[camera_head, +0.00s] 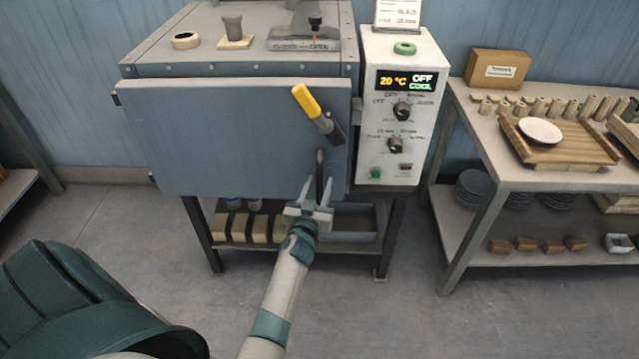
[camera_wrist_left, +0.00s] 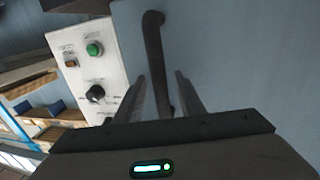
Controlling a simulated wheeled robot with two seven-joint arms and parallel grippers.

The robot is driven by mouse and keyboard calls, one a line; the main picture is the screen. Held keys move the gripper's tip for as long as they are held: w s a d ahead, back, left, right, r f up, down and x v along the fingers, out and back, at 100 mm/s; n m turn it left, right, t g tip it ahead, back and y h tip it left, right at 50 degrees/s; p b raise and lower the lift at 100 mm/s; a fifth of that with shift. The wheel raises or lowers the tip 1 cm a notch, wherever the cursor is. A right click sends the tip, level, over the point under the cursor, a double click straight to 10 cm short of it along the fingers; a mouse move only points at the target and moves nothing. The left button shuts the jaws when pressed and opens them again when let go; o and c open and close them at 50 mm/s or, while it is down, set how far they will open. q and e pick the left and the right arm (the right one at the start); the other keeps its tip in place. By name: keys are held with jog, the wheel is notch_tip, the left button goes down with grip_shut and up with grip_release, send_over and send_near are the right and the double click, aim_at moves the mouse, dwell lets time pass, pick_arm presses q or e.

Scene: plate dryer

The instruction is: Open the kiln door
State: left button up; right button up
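The kiln (camera_head: 225,72) has a grey-blue front door (camera_head: 230,140) that looks shut; a small gap cannot be ruled out. A yellow-handled lever (camera_head: 306,101) sits tilted at the door's upper right. Below it is a dark upright bar handle (camera_head: 320,162), which also shows in the left wrist view (camera_wrist_left: 153,40). My left gripper (camera_head: 317,186) is at the handle's lower part. In the left wrist view its fingers (camera_wrist_left: 161,76) are open, one on each side of the bar, with gaps between. My right gripper is not in view.
The control box (camera_head: 392,150) stands right of the door, reading 20 °C and OFF. A workbench (camera_head: 478,130) with a wooden board and small pieces is at the right. Shelves with blocks (camera_head: 240,228) are below the kiln. The floor in front is clear.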

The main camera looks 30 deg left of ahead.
pick_arm(q)
jog(key=shift+w+a, duration=0.15)
jog(key=shift+w, duration=0.2)
grip_shut()
jog(key=shift+s, duration=0.1)
